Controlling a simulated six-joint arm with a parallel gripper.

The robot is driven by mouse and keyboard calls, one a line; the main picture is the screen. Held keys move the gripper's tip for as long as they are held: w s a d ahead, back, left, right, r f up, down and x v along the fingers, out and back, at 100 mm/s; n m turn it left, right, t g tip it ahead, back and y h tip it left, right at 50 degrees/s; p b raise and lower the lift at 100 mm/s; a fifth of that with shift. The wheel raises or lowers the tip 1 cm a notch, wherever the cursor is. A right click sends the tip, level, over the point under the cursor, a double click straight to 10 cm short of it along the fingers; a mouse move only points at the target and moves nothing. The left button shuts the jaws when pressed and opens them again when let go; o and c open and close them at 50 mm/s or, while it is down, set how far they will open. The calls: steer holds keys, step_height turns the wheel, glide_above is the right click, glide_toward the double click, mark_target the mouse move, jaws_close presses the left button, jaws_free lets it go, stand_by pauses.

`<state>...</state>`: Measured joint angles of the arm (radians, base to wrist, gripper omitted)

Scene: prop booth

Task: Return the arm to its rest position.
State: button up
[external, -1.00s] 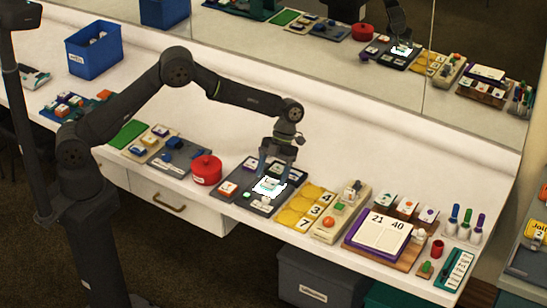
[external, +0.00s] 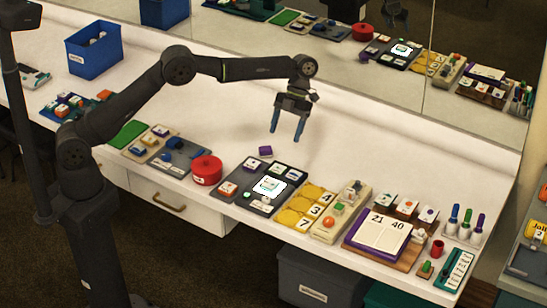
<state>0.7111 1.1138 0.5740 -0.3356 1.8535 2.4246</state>
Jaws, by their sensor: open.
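My gripper (external: 286,133) hangs from my raised arm above the white counter, behind the dark tray. Its two blue fingers point down, apart and empty. The dark tray (external: 252,202) lies below it near the front edge. A lit white square (external: 281,190) with a small teal-marked block (external: 267,184) on it shows on the tray. A purple block (external: 265,151) lies on the counter just behind the tray, below and left of the fingers.
A red round pot (external: 206,170) stands left of the tray. Yellow number tiles (external: 303,207) and a tilted score board (external: 380,232) are to the right. A blue bin (external: 93,50) stands at the back left. A mirror (external: 470,95) runs behind the counter, whose middle back is clear.

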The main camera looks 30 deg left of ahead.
mark_target(270, 184)
steer(key=x, duration=1.5)
steer(key=shift+f, duration=0.1)
steer(key=shift+s, duration=0.2)
step_height(270, 184, up, 5)
steer(key=shift+r, duration=0.25)
steer(key=shift+s+n+h, duration=0.3)
steer(key=shift+s+n, duration=0.2)
steer(key=s+a+r+n+t+h, duration=0.2)
steer(key=s+a+n+t+h, duration=0.3)
steer(key=n, duration=1.2)
steer(key=shift+s+a+r+t+h, duration=0.3)
steer(key=shift+s+a+t, duration=0.2)
steer(key=shift+s+a, duration=2.3)
steer(key=shift+s+d, duration=0.4)
steer(key=shift+d, duration=0.05)
